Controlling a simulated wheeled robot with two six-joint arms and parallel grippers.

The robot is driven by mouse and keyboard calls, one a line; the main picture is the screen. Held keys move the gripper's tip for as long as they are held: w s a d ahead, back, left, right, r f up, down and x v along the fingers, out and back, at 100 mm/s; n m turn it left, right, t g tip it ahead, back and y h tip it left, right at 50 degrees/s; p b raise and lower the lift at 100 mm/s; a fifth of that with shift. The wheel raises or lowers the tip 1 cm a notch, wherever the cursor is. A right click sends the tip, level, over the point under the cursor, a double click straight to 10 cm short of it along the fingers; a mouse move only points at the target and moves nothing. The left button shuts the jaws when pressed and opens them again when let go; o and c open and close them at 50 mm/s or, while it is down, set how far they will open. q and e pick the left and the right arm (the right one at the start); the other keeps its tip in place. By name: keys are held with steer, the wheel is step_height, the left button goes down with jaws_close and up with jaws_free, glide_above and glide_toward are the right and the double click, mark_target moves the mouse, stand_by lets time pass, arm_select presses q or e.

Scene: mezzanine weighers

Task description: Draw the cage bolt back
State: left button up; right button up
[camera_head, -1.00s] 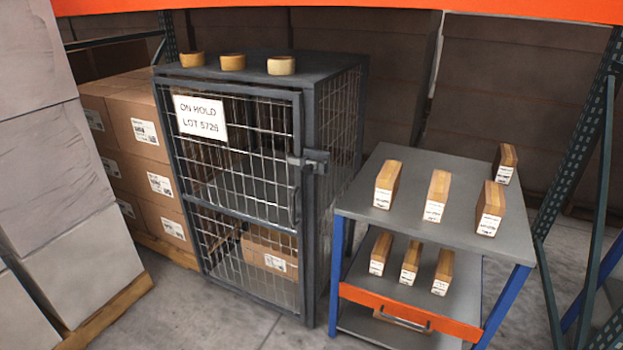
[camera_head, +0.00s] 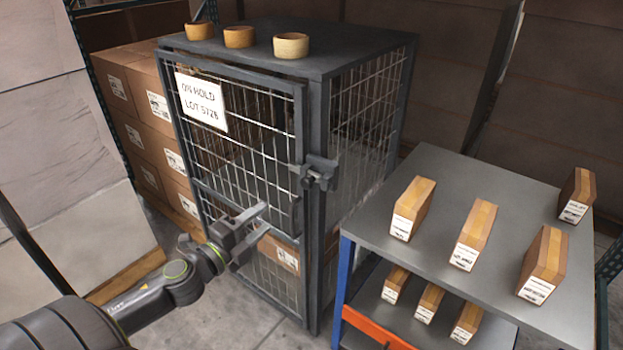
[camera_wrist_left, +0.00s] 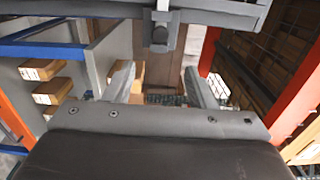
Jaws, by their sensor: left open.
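The cage (camera_head: 313,95) is a grey frame with wire mesh, and its door (camera_head: 297,130) looks closed. The bolt (camera_head: 318,172) is a dark fitting on the door's right edge, against the cage post. A dark block, probably part of this bolt, shows at the top of the left wrist view (camera_wrist_left: 160,32). My left gripper (camera_head: 259,223) is open and empty, in front of the door, lower and to the left of the bolt, apart from it. Its two fingers also show in the left wrist view (camera_wrist_left: 162,90). My right gripper is not in view.
A sign (camera_head: 201,102) hangs on the door. Several tape rolls, one here (camera_head: 291,45), lie on the cage top. A grey-topped trolley (camera_head: 440,190) with labelled blocks stands close at the right. Stacked cartons (camera_head: 140,90) are behind left. Some floor is clear in front.

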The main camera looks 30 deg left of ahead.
mark_target(305, 185)
arm_select(q)
steer(key=w, duration=0.5)
steer(key=w+d+b, duration=0.1)
steer(key=w, duration=1.1)
steer(key=shift+d, duration=0.15)
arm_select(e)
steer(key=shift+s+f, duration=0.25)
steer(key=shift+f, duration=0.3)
